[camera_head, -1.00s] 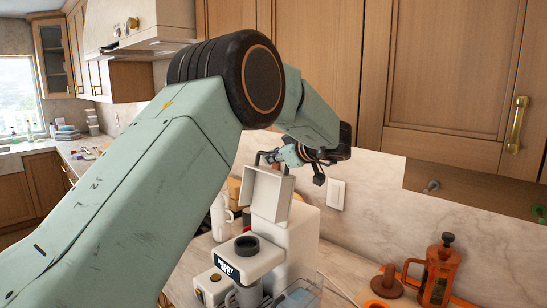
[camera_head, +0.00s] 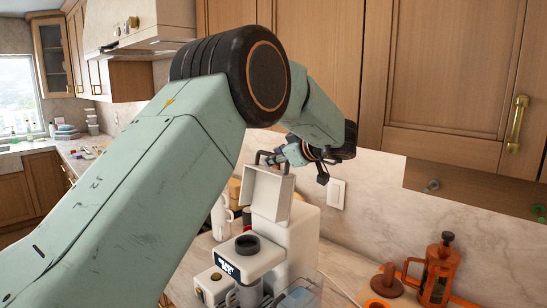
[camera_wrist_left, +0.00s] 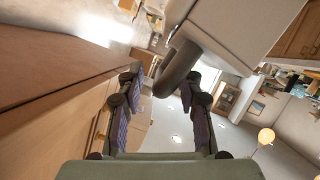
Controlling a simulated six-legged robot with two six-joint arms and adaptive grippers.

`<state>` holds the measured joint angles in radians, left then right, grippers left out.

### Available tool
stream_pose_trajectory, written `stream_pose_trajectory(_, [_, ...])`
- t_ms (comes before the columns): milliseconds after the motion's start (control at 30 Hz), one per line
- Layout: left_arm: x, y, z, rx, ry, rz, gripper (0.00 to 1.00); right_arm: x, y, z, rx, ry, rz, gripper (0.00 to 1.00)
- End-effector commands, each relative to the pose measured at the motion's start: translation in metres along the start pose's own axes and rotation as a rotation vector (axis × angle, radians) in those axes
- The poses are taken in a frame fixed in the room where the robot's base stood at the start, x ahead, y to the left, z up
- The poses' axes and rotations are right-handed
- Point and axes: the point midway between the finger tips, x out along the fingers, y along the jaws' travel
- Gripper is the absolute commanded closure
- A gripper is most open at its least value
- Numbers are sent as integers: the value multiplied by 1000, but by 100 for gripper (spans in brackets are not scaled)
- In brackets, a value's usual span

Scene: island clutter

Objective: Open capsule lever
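The white coffee machine (camera_head: 292,235) stands on the counter, with its white lid (camera_head: 268,192) raised steeply. The dark capsule lever (camera_head: 257,157) is a bent bar at the lid's top edge. In the left wrist view the lever (camera_wrist_left: 178,66) is a thick dark grey curve attached to the pale lid (camera_wrist_left: 240,28). My left gripper (camera_head: 283,156) is behind and beside the lid's top, close to the lever. Its fingers (camera_wrist_left: 162,82) are apart in the wrist view, and the lever's end reaches between their tips. Contact is unclear. My right gripper is not in view.
An orange press (camera_head: 438,272) and a brown piece (camera_head: 386,282) stand right of the machine. White cups (camera_head: 221,218) stand behind it. The wall with an outlet (camera_head: 337,193) and upper cabinets (camera_head: 450,70) are close to my left arm.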

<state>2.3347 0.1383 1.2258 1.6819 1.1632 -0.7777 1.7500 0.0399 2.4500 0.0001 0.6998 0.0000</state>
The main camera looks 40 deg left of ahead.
Motion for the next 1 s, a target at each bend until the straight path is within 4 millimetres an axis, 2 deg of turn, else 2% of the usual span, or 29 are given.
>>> stream_pose_trajectory(300, [-66,1,-1,2,4,4,64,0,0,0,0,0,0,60])
stream_pose_trajectory(500, [-96,1,0,1,2,3,64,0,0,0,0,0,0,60])
stream_pose_trajectory(700, [-107,0,0,1,2,0,64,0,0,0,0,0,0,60])
stream_pose_trajectory(1000, [-108,0,0,1,1,0,64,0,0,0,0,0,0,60])
